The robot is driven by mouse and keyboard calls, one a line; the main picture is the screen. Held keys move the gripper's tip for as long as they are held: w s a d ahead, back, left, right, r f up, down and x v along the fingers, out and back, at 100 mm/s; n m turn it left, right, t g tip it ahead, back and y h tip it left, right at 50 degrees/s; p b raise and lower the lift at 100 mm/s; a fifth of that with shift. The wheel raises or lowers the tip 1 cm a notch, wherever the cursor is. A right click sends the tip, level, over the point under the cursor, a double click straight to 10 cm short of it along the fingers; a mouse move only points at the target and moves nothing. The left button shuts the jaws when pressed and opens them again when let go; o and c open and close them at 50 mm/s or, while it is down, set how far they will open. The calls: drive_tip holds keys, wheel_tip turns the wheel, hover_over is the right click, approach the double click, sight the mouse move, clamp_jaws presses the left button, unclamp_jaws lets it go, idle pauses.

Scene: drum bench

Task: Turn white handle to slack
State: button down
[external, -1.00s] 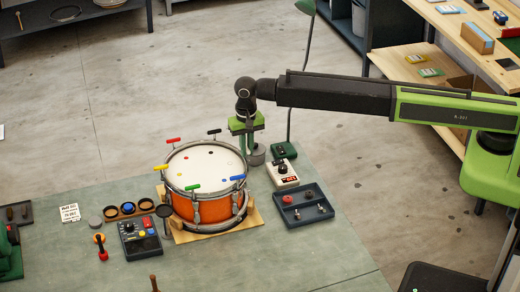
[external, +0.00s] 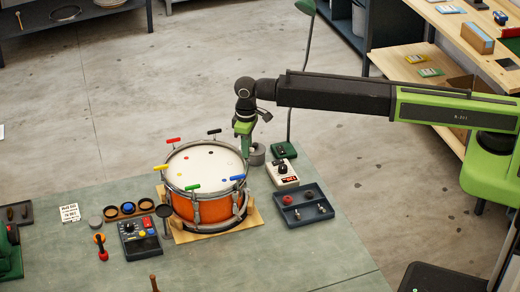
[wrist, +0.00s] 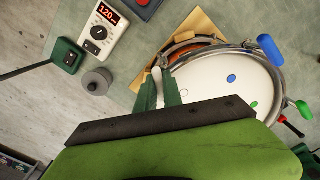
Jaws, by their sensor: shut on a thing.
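The drum (external: 205,205) stands on a wooden base with an orange shell and a pale head, and coloured handles sit around its rim. My gripper (external: 246,152) is at the drum's back right edge. In the wrist view my gripper (wrist: 160,84) has its two green fingers on either side of the white handle (wrist: 156,74) and is shut on it. The fingers hide part of the handle; it is not clear in the external view. A white dot outline (wrist: 212,94) shows on the head.
Nearby handles are blue (external: 238,178), black (external: 214,132) and green (external: 193,187). A white dial box (external: 284,172) reads 120 in the wrist view. A grey tray (external: 304,206) and a grey cylinder (external: 256,154) stand right of the drum.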

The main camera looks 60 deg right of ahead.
drive_tip(key=n, duration=0.7)
drive_tip(key=shift+s, duration=0.15)
drive_tip(key=n, duration=0.6)
drive_tip(key=shift+n, duration=0.4)
drive_tip(key=n, duration=1)
drive_tip(key=shift+n, duration=0.4)
drive_tip(key=c, duration=1.5)
unclamp_jaws()
drive_tip(key=shift+r, duration=0.1)
